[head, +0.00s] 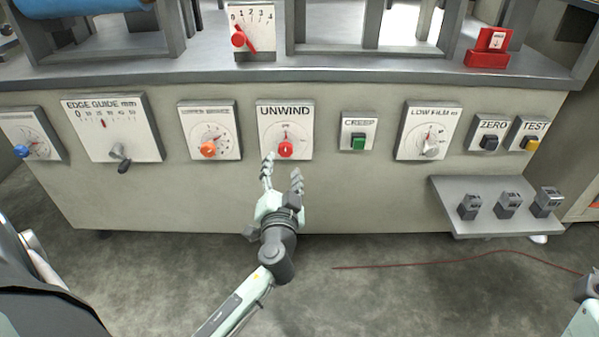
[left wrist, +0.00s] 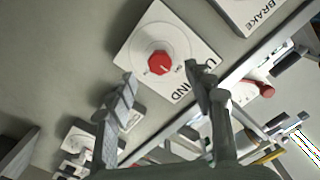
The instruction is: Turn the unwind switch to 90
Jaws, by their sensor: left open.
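The unwind switch is a red knob (head: 286,149) on a white plate labelled UNWIND (head: 300,112), in the middle of the machine's front panel. In the left wrist view the red knob (left wrist: 159,62) shows ahead of the fingers, with a pale pointer mark on it. The dial marks are too small to read. My left gripper (head: 282,172) is open and empty, just below and in front of the knob. In the left wrist view its fingers (left wrist: 160,88) are spread apart, with the knob beyond the gap between them. I see no contact. My right gripper is not clearly shown.
An orange knob (head: 208,149) sits left of the unwind plate and a green CREEP button (head: 358,143) right of it. A grey shelf (head: 480,185) with several small blocks juts out at the right. A red cable (head: 440,261) lies on the floor.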

